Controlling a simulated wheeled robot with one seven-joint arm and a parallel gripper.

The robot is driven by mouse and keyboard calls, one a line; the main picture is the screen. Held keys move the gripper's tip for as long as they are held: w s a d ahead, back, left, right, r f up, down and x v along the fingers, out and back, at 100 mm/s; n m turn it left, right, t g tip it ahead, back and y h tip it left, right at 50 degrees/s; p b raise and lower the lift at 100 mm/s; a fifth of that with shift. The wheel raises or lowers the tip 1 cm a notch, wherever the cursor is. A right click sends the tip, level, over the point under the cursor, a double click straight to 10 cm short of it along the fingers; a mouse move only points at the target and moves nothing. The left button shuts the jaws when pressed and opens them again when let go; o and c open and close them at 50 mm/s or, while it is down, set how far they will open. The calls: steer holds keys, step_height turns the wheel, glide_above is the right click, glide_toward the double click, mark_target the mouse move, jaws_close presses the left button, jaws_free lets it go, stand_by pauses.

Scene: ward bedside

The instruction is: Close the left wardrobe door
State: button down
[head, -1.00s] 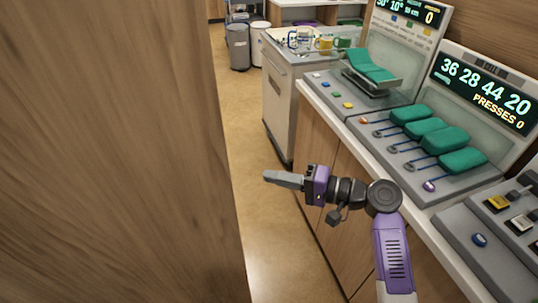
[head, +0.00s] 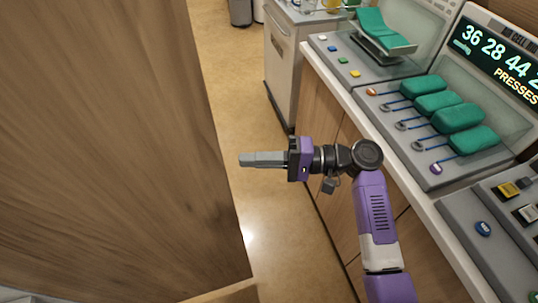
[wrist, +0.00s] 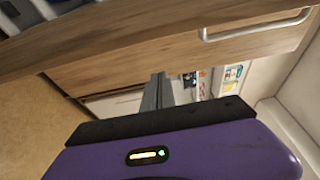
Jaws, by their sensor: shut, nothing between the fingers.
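A large brown wooden panel, which looks like the wardrobe door (head: 100,150), fills the left of the head view. Its right edge stands free over the floor, and a lower corner shows. I cannot tell for sure that it is the left door. My gripper (head: 242,159) is shut and empty, its fingers pointing left. In the picture the tips are just right of the panel's edge; contact is not visible. In the wrist view the shut fingers (wrist: 160,90) point at wooden panels (wrist: 150,45), one with a silver bar handle (wrist: 257,27).
A long counter (head: 345,90) with wooden fronts runs along the right, close to my arm. It carries consoles with green pads (head: 458,117) and a display (head: 495,55). A grey cabinet (head: 284,75) stands behind. Tan floor (head: 240,90) lies clear between panel and counter.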

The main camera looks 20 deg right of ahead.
steer(key=shift+s+a+p, duration=0.65)
steer(key=shift+s+a, duration=0.1)
steer(key=shift+a, duration=0.2)
steer(key=shift+s+a+p, duration=0.6)
steer(key=shift+s+a, duration=0.1)
steer(key=shift+a, duration=0.25)
